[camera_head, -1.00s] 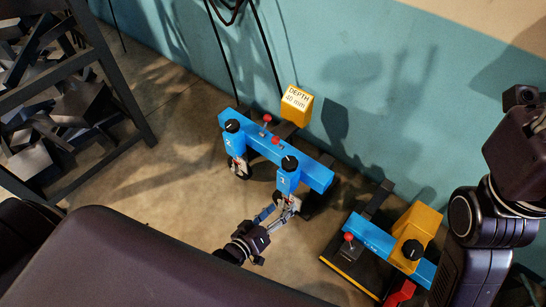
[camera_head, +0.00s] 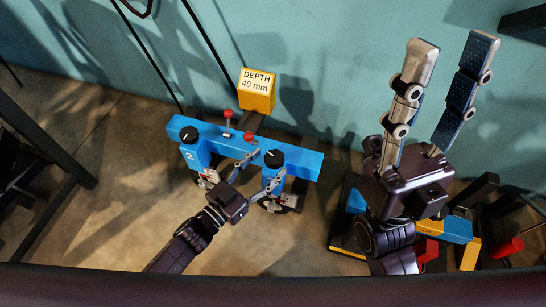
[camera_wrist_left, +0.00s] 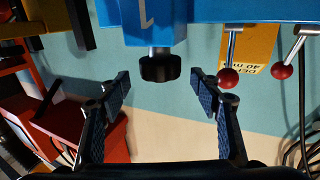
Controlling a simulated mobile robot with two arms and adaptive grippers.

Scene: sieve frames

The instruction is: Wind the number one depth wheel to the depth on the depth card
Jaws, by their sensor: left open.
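The number one depth wheel is a black knob (camera_head: 273,158) with a white mark, on top of a blue post at the right of the blue beam (camera_head: 297,165). It also shows as a ribbed black knob (camera_wrist_left: 160,67) in the left wrist view. My left gripper (camera_head: 266,163) is open, with a finger on either side of the knob. In the left wrist view the left gripper's fingertips (camera_wrist_left: 160,80) stand apart from it. The yellow depth card block (camera_head: 256,92) reads "DEPTH 40 mm". My right gripper (camera_head: 452,48) is open and empty, raised at the right.
The number two wheel (camera_head: 188,134) tops the left post. Two red-balled levers stand on the beam between the wheels, one left (camera_head: 228,114) and one right (camera_head: 248,136). Another blue machine (camera_head: 456,229) is partly behind my right arm. A dark frame (camera_head: 48,145) stands at left.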

